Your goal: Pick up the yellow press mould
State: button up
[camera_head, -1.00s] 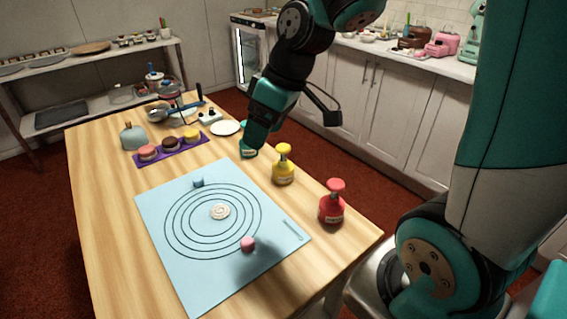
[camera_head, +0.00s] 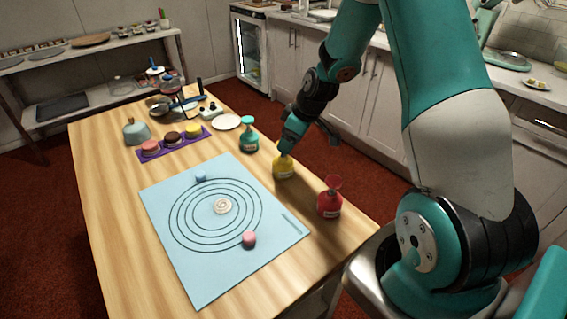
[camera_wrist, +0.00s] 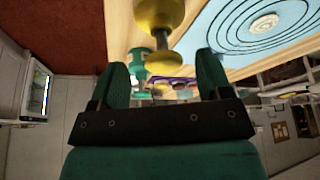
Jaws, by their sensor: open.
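The yellow press mould (camera_head: 284,171) stands upright on the wooden table, between a teal press mould (camera_head: 248,140) and a red press mould (camera_head: 329,203). My gripper (camera_head: 285,147) is right at its top in the head view and hides its knob. In the wrist view the yellow mould (camera_wrist: 160,20) is large at the top, just beyond the open fingers (camera_wrist: 163,72) and roughly midway between them. I cannot tell whether the fingers touch it. The teal mould (camera_wrist: 138,62) shows behind it in the wrist view.
A light blue mat (camera_head: 178,245) with rings lies left of the moulds, with a pink piece (camera_head: 249,238), a blue piece (camera_head: 201,176) and a spiral piece (camera_head: 222,205). A purple tray (camera_head: 152,155) of cakes lies farther back. The table's near left is clear.

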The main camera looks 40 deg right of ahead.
aim_at(283, 159)
jog(key=shift+p+x, duration=0.7)
jog(key=shift+x, duration=2)
jog(key=shift+a, duration=0.15)
jog(key=c, duration=1.1)
jog(key=shift+r, duration=0.1)
